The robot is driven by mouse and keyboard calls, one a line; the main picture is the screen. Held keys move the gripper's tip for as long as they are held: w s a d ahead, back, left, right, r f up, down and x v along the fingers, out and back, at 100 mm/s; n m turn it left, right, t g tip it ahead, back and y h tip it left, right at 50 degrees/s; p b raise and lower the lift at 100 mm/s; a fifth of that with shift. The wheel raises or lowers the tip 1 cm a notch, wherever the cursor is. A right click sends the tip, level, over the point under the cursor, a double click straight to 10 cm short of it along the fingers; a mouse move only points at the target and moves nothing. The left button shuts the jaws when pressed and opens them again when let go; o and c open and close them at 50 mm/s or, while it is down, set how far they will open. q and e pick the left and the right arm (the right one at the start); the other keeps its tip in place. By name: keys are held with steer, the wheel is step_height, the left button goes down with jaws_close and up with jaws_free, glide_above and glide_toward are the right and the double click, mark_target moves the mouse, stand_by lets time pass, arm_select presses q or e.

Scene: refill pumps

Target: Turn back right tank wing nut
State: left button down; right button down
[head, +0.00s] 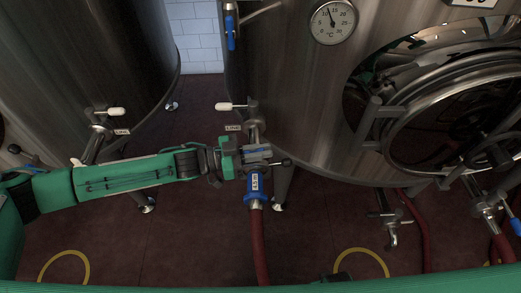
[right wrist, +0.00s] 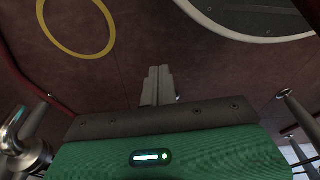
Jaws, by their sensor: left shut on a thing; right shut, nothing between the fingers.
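The right tank (head: 300,110) is a large steel vessel with a short outlet pipe and valve (head: 253,125) low at its front left. A clamp joint sits below that valve, above a blue hose coupling (head: 256,190). My left gripper (head: 257,154) reaches in from the left and is shut at this joint, on the wing nut, which its fingers mostly hide. A small dark-tipped rod (head: 283,163) sticks out to the right of the fingers. My right gripper (right wrist: 157,86) is shut and empty above the floor in the right wrist view.
A red hose (head: 259,245) hangs from the coupling. Another steel tank (head: 80,70) stands at left. An open round hatch (head: 450,110), a lower valve (head: 388,220) and more red hoses are at right. Yellow rings (head: 362,262) mark the floor; one shows in the right wrist view (right wrist: 75,50).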

arm_select(q)
steer(key=c, duration=1.5)
jaws_free()
steer(key=shift+c, duration=0.2)
steer(key=shift+o, duration=0.3)
arm_select(e)
steer(key=shift+w, duration=0.1)
steer(key=shift+r, duration=0.1)
